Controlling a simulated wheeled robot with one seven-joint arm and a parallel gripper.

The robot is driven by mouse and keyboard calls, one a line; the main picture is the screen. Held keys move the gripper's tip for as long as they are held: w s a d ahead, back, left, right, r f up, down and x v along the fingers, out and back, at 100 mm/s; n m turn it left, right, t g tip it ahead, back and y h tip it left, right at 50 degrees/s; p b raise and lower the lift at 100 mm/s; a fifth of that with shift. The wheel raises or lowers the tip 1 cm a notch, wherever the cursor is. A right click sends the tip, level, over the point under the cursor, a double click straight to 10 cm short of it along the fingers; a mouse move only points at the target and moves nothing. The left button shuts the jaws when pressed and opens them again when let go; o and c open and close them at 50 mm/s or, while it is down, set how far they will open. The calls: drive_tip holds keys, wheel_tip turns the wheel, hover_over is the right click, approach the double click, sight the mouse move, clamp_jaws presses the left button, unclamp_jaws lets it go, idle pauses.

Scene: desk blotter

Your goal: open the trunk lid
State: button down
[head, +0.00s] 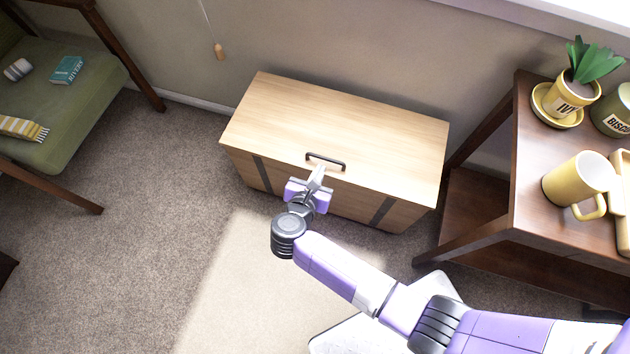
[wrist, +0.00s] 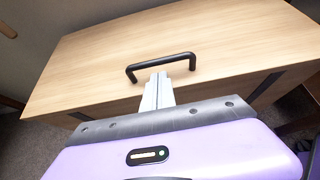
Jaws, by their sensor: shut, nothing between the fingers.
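The wooden trunk (head: 300,190) stands on the carpet against the wall, with dark straps on its front. Its light wood lid (head: 340,120) lies flat and closed. A black bar handle (head: 325,161) sits near the lid's front edge; in the wrist view the handle (wrist: 160,66) spans just beyond my fingertips. My gripper (head: 319,170) is shut and empty, its fingers pointing at the handle from the front side. In the wrist view my fingertips (wrist: 158,76) appear just short of the bar, near its middle; whether they touch it I cannot tell.
A dark wood side table (head: 520,170) stands close at the right, bearing a yellow mug (head: 575,180) and a potted plant (head: 572,95). A green chair (head: 60,100) is at the left. Carpet (head: 160,200) between chair and trunk is clear. A pull cord (head: 219,50) hangs behind.

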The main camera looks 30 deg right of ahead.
drive_tip(key=shift+b+x, duration=0.3)
drive_tip(key=shift+x, duration=1.1)
drive_tip(key=shift+r, duration=0.1)
drive_tip(key=shift+r+p, duration=0.45)
drive_tip(key=shift+p, duration=0.35)
drive_tip(key=r+p, duration=0.3)
drive_tip(key=p, duration=0.2)
drive_tip(key=w+d+r+g+y+p, duration=0.1)
drive_tip(key=r+p, duration=0.2)
drive_tip(key=p, duration=0.2)
drive_tip(key=w+d+r+g+y+p, duration=0.1)
drive_tip(key=r+p, duration=0.2)
drive_tip(key=p, duration=0.2)
drive_tip(key=shift+w+r, duration=0.1)
drive_tip(key=shift+r, duration=0.15)
drive_tip(key=w+d+r+g+y+p, duration=0.3)
drive_tip(key=w+d+r+p, duration=0.5)
drive_tip(key=w+d+r, duration=0.6)
drive_tip(key=shift+r+p, duration=0.3)
drive_tip(key=shift+r, duration=0.35)
drive_tip(key=shift+w+d+r, duration=0.1)
drive_tip(key=shift+d, duration=0.05)
